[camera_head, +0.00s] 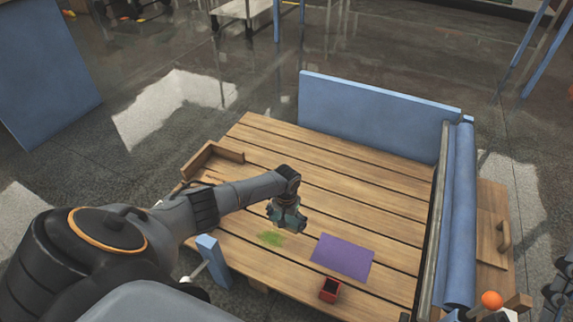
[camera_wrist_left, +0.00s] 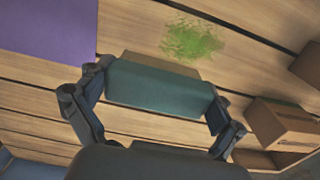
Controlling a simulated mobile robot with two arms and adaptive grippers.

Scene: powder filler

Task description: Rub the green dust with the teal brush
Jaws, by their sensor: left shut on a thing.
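The green dust (camera_head: 270,239) is a small patch on the wooden slatted table, and it also shows in the left wrist view (camera_wrist_left: 192,38). My left gripper (camera_head: 287,208) is shut on the teal brush (camera_wrist_left: 158,88), with a finger at each end of its block. The brush's tan edge (camera_wrist_left: 160,64) faces the dust side in the wrist view. In the head view the brush appears just above and right of the dust. Whether it touches the table I cannot tell. A dark part at the right edge of the head view (camera_head: 556,290) looks like my right gripper, cut off by the frame.
A purple mat (camera_head: 343,256) and a small red open box (camera_head: 330,290) lie right of the dust. A cardboard box (camera_wrist_left: 284,125) shows in the wrist view. Blue panels (camera_head: 380,105) border the table's back and right. The table's middle is clear.

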